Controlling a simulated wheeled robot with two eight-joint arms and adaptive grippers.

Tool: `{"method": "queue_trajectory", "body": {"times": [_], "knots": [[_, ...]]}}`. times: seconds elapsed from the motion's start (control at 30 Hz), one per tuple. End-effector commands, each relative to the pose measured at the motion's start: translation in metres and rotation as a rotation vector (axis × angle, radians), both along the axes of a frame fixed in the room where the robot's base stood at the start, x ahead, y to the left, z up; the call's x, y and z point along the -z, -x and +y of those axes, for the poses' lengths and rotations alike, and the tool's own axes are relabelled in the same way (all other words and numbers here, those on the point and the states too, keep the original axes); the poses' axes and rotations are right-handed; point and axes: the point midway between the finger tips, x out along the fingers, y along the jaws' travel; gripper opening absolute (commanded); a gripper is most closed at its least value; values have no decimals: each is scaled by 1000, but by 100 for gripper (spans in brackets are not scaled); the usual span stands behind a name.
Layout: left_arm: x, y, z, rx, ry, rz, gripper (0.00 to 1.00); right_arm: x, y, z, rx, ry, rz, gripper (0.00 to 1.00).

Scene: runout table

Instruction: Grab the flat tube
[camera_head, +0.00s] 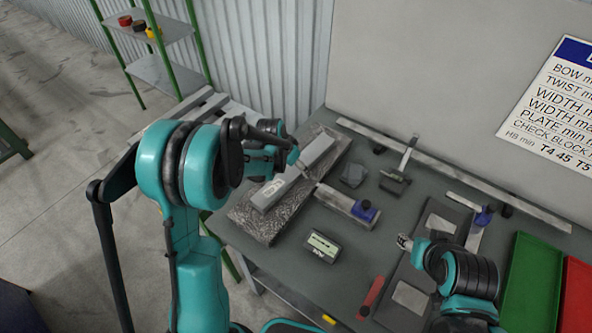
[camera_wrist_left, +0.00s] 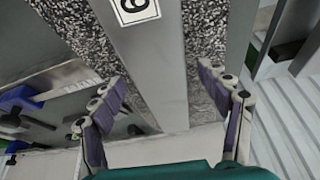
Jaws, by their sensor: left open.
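The flat tube (camera_head: 266,197) is a long grey bar with a white number label, lying on a speckled block (camera_head: 262,226) at the back left of the table. In the left wrist view the flat tube (camera_wrist_left: 155,60) runs between the fingers. My left gripper (camera_head: 296,160) is over the tube; my arm hides part of the tube's middle. The left wrist view shows the left gripper (camera_wrist_left: 163,78) open, one finger on each side of the tube, with gaps. Whether the fingers reach down beside it I cannot tell. My right gripper (camera_head: 404,242) is at the right, its fingers too small to read.
A grey bar with a blue part (camera_head: 347,206) lies close to the speckled block. A small display box (camera_head: 322,246) and a red tool (camera_head: 372,297) lie in front. A green tray (camera_head: 533,282) and a red tray (camera_head: 577,300) stand at the right. A long rail runs along the back.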

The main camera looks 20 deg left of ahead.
Motion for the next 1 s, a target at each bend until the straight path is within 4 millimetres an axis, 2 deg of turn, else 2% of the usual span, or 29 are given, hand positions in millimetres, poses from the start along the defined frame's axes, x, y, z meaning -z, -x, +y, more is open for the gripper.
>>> {"method": "queue_trajectory", "body": {"times": [0.03,0.3,0.33,0.67,0.77,0.93,0.97,1.0], "knots": [[0,0,0,0,0,0,76,0,0,0,0,0,0,46],[0,0,0,0,0,0,5,0,0,0,0,0,0,46],[-1,0,0,0,0,-1,0,0,0,0,0,0,0,46],[-5,0,0,0,0,-1,0,-1,0,0,0,0,0,46],[-14,0,0,0,0,-1,0,-4,0,0,0,0,0,46],[-42,0,0,0,0,-1,0,-11,0,0,0,0,0,46],[-47,1,-2,0,1,-1,0,-12,0,0,0,0,0,46],[-50,5,-12,4,1,-1,0,-13,0,0,0,0,0,46]]}}
